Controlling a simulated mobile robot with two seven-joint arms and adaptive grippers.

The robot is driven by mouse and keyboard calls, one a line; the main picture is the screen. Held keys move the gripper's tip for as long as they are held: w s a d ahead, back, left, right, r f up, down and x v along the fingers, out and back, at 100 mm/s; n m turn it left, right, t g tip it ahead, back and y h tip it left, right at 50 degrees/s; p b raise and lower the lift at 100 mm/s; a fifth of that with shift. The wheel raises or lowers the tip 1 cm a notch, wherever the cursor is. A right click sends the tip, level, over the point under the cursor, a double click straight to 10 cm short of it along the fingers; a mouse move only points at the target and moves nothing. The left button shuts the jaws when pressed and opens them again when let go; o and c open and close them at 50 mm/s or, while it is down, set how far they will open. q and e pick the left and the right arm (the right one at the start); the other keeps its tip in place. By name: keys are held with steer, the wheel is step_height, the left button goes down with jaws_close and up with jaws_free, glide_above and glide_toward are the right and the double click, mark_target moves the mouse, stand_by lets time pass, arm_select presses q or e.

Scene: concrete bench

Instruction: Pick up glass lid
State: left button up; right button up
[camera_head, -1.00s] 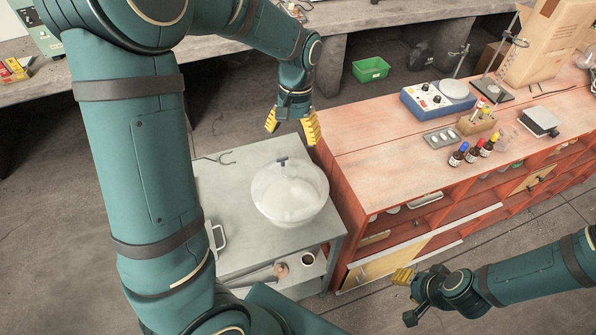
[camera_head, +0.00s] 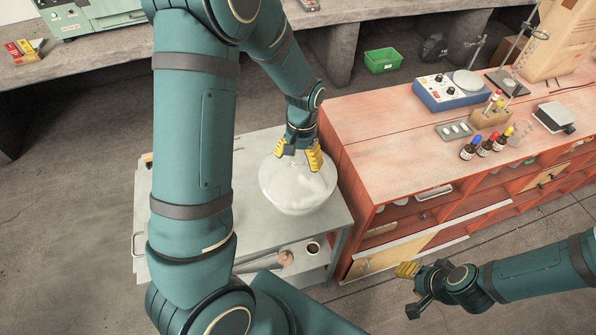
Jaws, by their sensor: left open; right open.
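The glass lid (camera_head: 298,188) is a clear, round dome on the grey cart top (camera_head: 255,222), near its right side. Whether it rests on a vessel beneath is hard to tell. My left gripper (camera_head: 298,154) has yellow fingers and is open, pointing down over the top of the lid. The lid's knob is hidden behind or between the fingers, and I cannot tell whether they touch it. My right gripper (camera_head: 408,286) is open and empty at the lower right, away from the cart.
An orange cabinet (camera_head: 370,150) stands right beside the cart. It carries a blue stirrer (camera_head: 450,90), several dropper bottles (camera_head: 485,145) and a cardboard box (camera_head: 562,40). A green bin (camera_head: 382,60) lies on the floor behind. A dark cup (camera_head: 312,248) sits on the cart's lower shelf.

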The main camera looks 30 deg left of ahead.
arm_select(q)
steer(key=shift+s+f, duration=0.1)
steer(key=shift+f, duration=0.25)
steer(key=shift+c, duration=0.2)
jaws_close()
